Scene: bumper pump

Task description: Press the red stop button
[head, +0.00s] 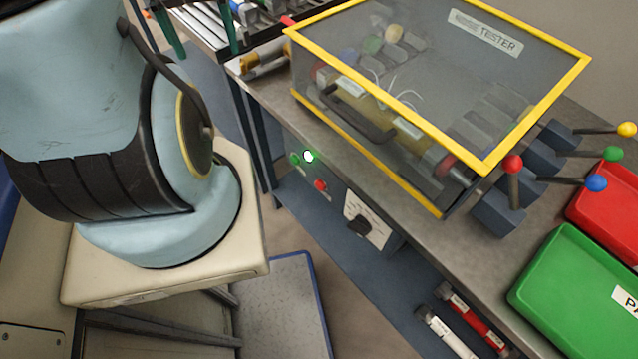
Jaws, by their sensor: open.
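The red stop button (320,185) is small and sits on the front panel below the bench's edge, left of the middle of the head view. A green button (295,159) and a lit green-white lamp (308,156) are just up and left of it on the same panel. Nothing covers the red button. My arm's pale blue links fill the left of the view, apart from the panel. My gripper is outside the view.
A yellow-framed clear tester box (440,60) stands on the bench (330,135). A dial plate (366,222) is right of the button. Levers with coloured knobs (512,163), a green tray (580,295) and a red tray (605,215) are at right.

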